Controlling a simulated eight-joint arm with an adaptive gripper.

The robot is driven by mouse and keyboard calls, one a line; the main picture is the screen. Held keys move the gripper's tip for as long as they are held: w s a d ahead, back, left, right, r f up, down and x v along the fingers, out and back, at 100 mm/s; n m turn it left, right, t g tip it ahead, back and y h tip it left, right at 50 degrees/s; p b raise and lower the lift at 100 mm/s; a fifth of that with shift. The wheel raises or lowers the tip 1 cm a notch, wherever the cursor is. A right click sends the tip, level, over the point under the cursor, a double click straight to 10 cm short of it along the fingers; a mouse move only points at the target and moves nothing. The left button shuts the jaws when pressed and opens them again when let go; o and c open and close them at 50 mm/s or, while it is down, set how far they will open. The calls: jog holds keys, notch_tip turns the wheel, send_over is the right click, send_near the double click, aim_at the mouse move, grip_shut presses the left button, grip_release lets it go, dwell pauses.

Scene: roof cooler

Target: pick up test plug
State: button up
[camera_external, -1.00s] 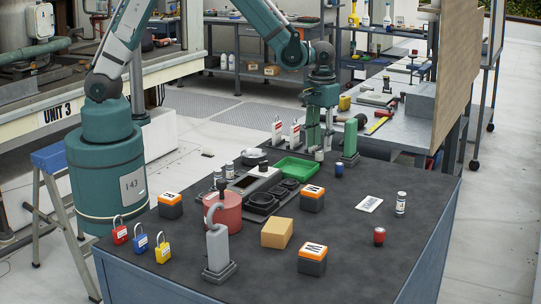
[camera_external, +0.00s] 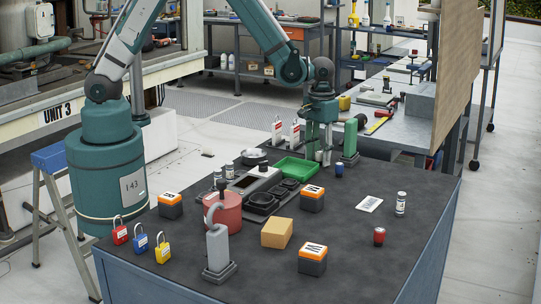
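My gripper (camera_external: 318,160) points straight down at the back of the dark table, by the right end of the green tray (camera_external: 296,167). Its two fingers are apart, one on each side of a small pale upright piece (camera_external: 319,156). This piece may be the test plug, but it is too small and too covered to be sure. No gap closes visibly between the fingers and the piece, and I cannot tell whether they touch it. The piece appears to stand on the table.
A green post-like block (camera_external: 350,141) stands close to the right of my gripper. A blue can-like piece (camera_external: 339,169) is in front right. Orange-topped blocks (camera_external: 312,199) and a cardboard box (camera_external: 277,233) stand nearer.

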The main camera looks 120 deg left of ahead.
aim_at(320, 152)
jog(key=shift+c, duration=0.5)
jog(key=c, duration=0.9)
jog(key=shift+r+p, duration=0.3)
jog(key=shift+r, duration=4.7)
